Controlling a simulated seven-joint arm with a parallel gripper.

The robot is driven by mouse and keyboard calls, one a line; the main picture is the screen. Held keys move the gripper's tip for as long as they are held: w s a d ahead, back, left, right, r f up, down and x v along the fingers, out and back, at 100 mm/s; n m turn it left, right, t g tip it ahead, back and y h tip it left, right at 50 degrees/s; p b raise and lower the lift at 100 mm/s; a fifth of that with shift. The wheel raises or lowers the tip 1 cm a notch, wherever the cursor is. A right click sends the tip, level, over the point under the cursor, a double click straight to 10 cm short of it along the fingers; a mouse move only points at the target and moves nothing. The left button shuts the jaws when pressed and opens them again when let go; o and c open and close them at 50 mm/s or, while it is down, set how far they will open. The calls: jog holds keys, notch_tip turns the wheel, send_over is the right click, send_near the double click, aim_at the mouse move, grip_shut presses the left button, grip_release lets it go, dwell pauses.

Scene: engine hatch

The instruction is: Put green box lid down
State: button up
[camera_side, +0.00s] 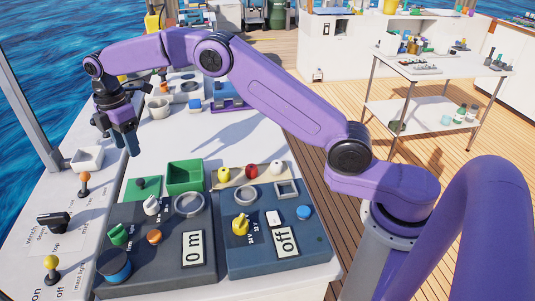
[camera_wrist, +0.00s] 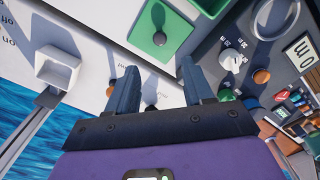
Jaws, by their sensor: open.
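The green lid (camera_side: 150,184), a flat square with a dark green knob, lies on the white worktop just left of the open green box (camera_side: 185,178). The box shows its empty inside. The lid also shows in the wrist view (camera_wrist: 145,37), at the top middle, ahead of my fingers. My gripper (camera_side: 130,148) hangs fingers-down above the worktop, up and left of the lid and apart from it. In the wrist view my gripper (camera_wrist: 160,85) has its two blue fingers wide apart with nothing between them.
Two dark control panels (camera_side: 160,265) with knobs, dials and displays stand in front of the lid and box. A small white tray (camera_side: 87,158) and an orange-topped lever (camera_side: 84,183) are at the left edge. A white cup (camera_side: 159,109) stands farther back.

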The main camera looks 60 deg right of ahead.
jog(key=s+r+m, duration=0.1)
jog(key=s+r, duration=0.2)
jog(key=s, duration=0.7)
jog(key=s+r+m, duration=0.2)
jog(key=s+r, duration=0.1)
jog(key=s, duration=0.8)
jog(key=s+d+f, duration=0.1)
jog(key=s+d, duration=0.4)
jog(key=s, duration=0.3)
jog(key=s+d+f+m, duration=0.1)
jog(key=s+d, duration=0.4)
jog(key=s, duration=0.3)
jog(key=s+d+f+m, duration=0.1)
jog(key=s+d, duration=0.4)
jog(key=s, duration=0.3)
jog(key=shift+f, duration=0.3)
